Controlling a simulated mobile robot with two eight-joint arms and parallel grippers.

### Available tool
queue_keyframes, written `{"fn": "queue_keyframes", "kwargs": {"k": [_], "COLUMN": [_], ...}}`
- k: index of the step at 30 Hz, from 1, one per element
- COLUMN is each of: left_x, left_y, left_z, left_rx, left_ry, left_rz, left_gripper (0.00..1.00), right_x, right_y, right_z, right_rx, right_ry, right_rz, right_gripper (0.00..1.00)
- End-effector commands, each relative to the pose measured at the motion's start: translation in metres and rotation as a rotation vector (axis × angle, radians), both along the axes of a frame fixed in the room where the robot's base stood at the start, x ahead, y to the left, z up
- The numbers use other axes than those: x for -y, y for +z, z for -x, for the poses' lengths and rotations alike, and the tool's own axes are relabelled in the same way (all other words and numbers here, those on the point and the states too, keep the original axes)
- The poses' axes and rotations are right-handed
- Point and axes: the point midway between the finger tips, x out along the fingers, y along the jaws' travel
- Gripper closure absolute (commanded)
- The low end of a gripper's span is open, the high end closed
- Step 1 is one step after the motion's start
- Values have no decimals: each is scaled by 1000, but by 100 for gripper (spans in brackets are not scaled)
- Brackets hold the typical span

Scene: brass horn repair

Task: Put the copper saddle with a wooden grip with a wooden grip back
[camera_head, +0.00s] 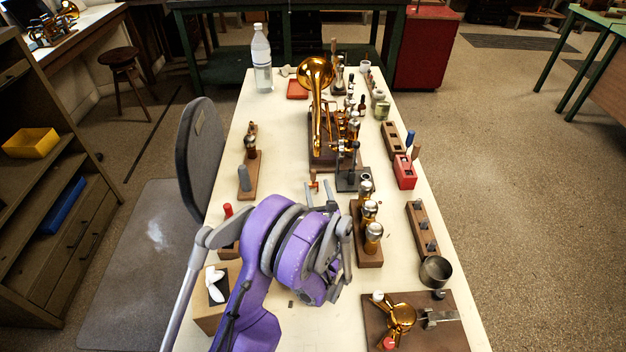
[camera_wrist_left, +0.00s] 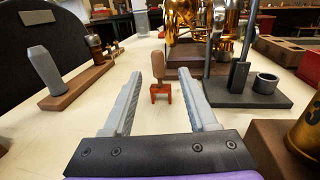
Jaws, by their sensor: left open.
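The copper saddle with a wooden grip (camera_head: 314,181) stands upright on the white bench, in front of the brass horn (camera_head: 318,105). In the left wrist view the saddle (camera_wrist_left: 161,94) is an orange-red, fork-like piece with its brown wooden grip pointing up. My left gripper (camera_head: 321,189) is open. In the left wrist view its two grey fingers (camera_wrist_left: 160,78) lie on either side of the saddle, with clear gaps and nothing held. Part of the saddle is hard to make out in the head view. My right gripper is not in view.
A wooden rack (camera_head: 247,190) with a grey cone and a wooden-gripped piece stands left. A dark metal stand (camera_wrist_left: 255,98) and a wooden block with brass-and-steel pieces (camera_head: 369,247) stand right. A bottle (camera_head: 261,62) is at the far end. Bare bench surrounds the saddle.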

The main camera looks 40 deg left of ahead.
Motion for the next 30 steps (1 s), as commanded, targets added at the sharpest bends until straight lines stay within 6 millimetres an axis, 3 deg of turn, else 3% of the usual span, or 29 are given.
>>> {"fn": "queue_keyframes", "kwargs": {"k": [13, 20, 30], "left_x": [-41, -43, -43], "left_y": [1, 0, 0], "left_z": [-32, -34, -34], "left_rx": [1, 1, 1], "left_ry": [1, 0, 0], "left_rz": [2, 2, 2], "left_gripper": [42, 42, 100], "right_x": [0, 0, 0], "right_y": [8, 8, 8], "right_z": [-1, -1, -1], "right_rx": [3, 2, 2], "right_ry": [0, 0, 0], "right_rz": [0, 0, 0], "right_gripper": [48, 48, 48]}}
